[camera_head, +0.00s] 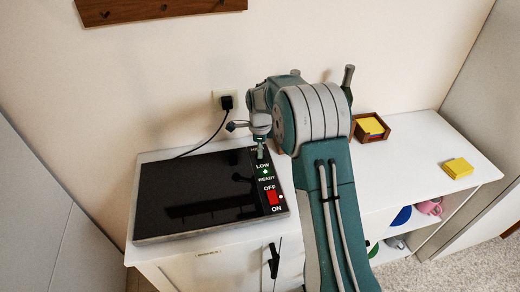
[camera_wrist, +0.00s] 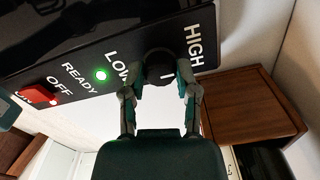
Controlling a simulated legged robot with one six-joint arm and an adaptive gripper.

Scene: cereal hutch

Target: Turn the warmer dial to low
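The warmer (camera_head: 195,195) is a flat black-topped plate on the white counter, with a control strip along its right side. In the wrist view its dial (camera_wrist: 158,64) is a round black knob between the words LOW and HIGH; a small white mark shows at its lower edge. My gripper (camera_wrist: 158,74) has one finger on each side of the dial, the tips close against it. In the head view my gripper (camera_head: 261,150) is over the far end of the strip and hides the dial. The green READY light (camera_wrist: 100,74) is lit.
A red OFF/ON switch (camera_head: 272,197) sits at the strip's near end. A black plug (camera_head: 227,102) with a cord is in the wall behind. A wooden holder (camera_head: 386,133) with yellow notes and a yellow block (camera_head: 458,168) are on the counter at right. Mugs stand on the shelf below.

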